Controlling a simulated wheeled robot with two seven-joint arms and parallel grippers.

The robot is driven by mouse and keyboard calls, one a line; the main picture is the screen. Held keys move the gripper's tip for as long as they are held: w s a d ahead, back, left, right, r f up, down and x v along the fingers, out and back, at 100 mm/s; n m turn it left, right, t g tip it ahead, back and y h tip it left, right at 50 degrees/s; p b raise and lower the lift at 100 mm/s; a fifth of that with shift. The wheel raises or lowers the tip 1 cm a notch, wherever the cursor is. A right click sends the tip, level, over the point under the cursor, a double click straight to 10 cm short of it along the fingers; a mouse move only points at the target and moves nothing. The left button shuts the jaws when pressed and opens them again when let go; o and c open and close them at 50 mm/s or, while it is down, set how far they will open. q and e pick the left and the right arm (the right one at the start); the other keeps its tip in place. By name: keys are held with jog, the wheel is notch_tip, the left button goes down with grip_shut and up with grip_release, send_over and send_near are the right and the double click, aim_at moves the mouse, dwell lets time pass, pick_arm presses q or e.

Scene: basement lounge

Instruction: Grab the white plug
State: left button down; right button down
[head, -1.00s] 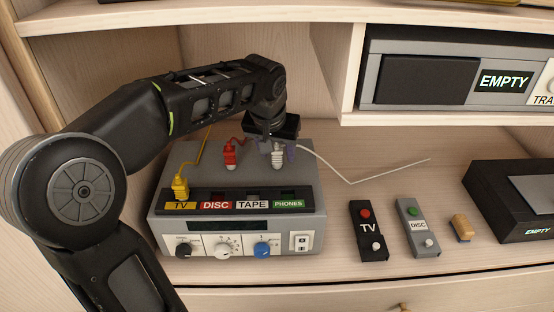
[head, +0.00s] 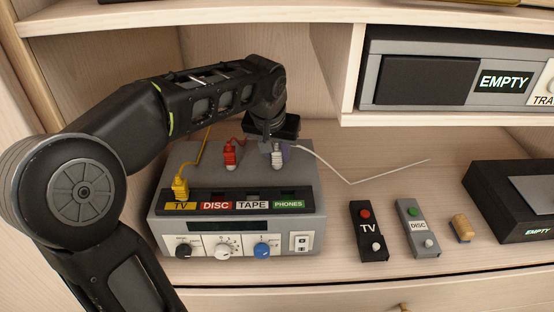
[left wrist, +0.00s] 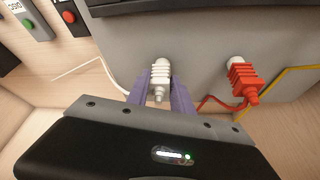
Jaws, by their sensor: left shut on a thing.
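The white plug (head: 277,158) is on top of the grey switch box (head: 315,220), towards its back right, with a white cord trailing right. It also shows in the left wrist view (left wrist: 160,74). My left gripper (head: 272,150) reaches over from behind the box. Its purple fingers (left wrist: 160,92) are on both sides of the white plug and shut on it in the left wrist view. The plug's far end rests at or just over the grey top; I cannot tell whether it touches. My right gripper is not in view.
The TV remote (head: 368,231), disc remote (head: 417,228) and a small tan-topped block (head: 462,228) lie right. A shelf divider (head: 352,70) stands behind.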

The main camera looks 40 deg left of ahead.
aim_at(278, 146)
pick_arm(q)
jog(key=shift+r, duration=0.15)
jog(key=shift+r+p, duration=0.3)
jog(key=shift+r, duration=0.25)
jog(key=shift+w+p+v, duration=0.25)
jog(key=shift+p+v, duration=0.15)
jog(key=shift+v, duration=0.8)
jog(key=s+d, duration=0.2)
jog(key=s, duration=0.6)
jog(key=s+d, duration=0.3)
jog(key=s, duration=0.5)
jog(key=shift+s+d, duration=0.3)
